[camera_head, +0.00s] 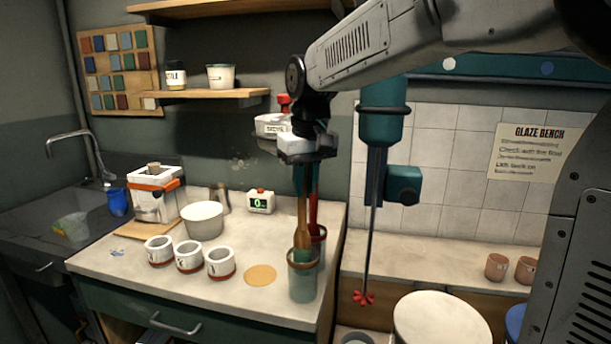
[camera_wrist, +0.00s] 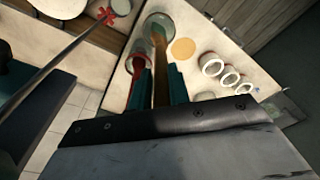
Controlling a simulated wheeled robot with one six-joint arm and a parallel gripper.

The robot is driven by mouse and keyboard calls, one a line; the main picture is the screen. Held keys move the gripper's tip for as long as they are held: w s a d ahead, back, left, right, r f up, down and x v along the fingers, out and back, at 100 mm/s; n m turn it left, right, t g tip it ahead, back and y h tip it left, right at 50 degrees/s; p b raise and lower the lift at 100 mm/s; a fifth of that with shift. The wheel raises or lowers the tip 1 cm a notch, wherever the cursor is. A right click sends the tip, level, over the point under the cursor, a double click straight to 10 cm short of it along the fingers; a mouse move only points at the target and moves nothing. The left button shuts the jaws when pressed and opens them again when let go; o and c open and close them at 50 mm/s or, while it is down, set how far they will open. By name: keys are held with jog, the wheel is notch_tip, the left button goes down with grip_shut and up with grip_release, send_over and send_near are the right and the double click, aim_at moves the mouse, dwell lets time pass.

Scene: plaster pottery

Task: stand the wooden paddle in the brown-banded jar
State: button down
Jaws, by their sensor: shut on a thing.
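My gripper (camera_head: 306,190) points down above the front right corner of the bench, its teal fingers shut on the wooden paddle (camera_head: 302,217). In the wrist view the paddle (camera_wrist: 160,72) shows between the two fingers (camera_wrist: 161,90). The brown-banded jar (camera_head: 303,284), pale greenish and see-through, stands upright directly below. The paddle's lower end appears to be within its mouth; whether it touches the bottom I cannot tell. The jar (camera_wrist: 157,20) also shows at the top of the wrist view.
A red-banded jar (camera_head: 319,236) with a red tool (camera_head: 313,208) stands close behind. A tan disc (camera_head: 260,275) and several small white pots (camera_head: 221,263) lie to the left. A hanging mixer shaft (camera_head: 372,220) is close on the right. The bench's right edge is near the jars.

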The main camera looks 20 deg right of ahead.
jog(key=shift+f, duration=0.1)
jog(key=c, duration=1.2)
grip_release()
jog(key=shift+c, duration=0.2)
notch_tip(320, 180, up, 8)
jog(key=s, duration=0.1)
jog(key=shift+f, duration=0.15)
jog(key=s+d+f, duration=0.1)
jog(key=s+f, duration=0.4)
jog(key=s, duration=0.4)
jog(key=s+d+f+m, duration=0.1)
jog(key=s+f, duration=0.4)
jog(key=s, duration=0.4)
jog(key=s+d+f, duration=0.1)
jog(key=s+f, duration=0.5)
jog(key=s, duration=0.4)
jog(key=shift+m, duration=0.4)
